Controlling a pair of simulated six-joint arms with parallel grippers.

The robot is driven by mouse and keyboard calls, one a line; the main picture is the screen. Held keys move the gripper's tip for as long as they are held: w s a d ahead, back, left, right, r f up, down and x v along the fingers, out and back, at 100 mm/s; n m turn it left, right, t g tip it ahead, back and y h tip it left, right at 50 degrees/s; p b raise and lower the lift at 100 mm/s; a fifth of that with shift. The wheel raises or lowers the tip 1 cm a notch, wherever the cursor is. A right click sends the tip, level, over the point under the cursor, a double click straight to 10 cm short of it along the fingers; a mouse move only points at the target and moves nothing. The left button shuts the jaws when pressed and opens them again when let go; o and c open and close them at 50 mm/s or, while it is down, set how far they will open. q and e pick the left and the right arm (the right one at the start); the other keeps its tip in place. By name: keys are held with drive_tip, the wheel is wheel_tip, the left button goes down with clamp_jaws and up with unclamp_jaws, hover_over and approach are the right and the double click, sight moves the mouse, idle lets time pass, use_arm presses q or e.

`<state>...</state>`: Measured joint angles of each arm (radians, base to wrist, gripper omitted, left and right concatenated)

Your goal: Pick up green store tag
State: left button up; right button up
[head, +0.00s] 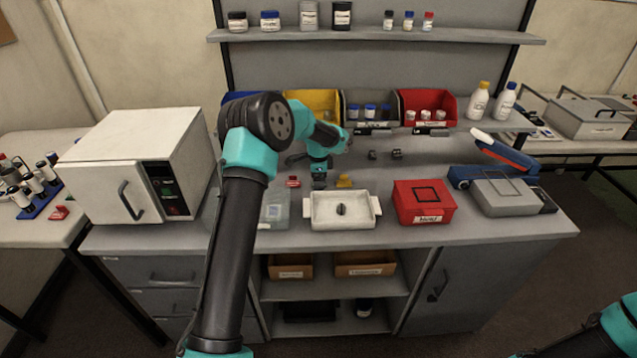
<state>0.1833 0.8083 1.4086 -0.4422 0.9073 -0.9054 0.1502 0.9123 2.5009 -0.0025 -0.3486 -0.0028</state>
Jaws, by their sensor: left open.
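My left arm reaches over the bench, and my left gripper (319,183) points down at the bench top between a small red tag (293,181) and a small yellow tag (343,181). The gripper is open. I cannot make out a green store tag; the spot between the red and yellow tags is covered by the gripper. Only a teal and black part of my right arm shows at the lower right; its gripper is out of view.
A white tray (318,222) with handles and a red box (426,203) stand in front. A white oven (120,168) is at left, a grey case (503,197) at right. Blue, yellow (308,100), grey and red (418,99) bins line the back. Small dark pieces (397,154) lie behind.

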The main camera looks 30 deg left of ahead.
use_arm(q)
drive_tip(key=shift+c, duration=0.3)
drive_tip(key=c, duration=0.9)
drive_tip(key=shift+r, duration=0.1)
wheel_tip(320, 180, up, 18)
drive_tip(key=shift+f, duration=0.1)
idle(0.3)
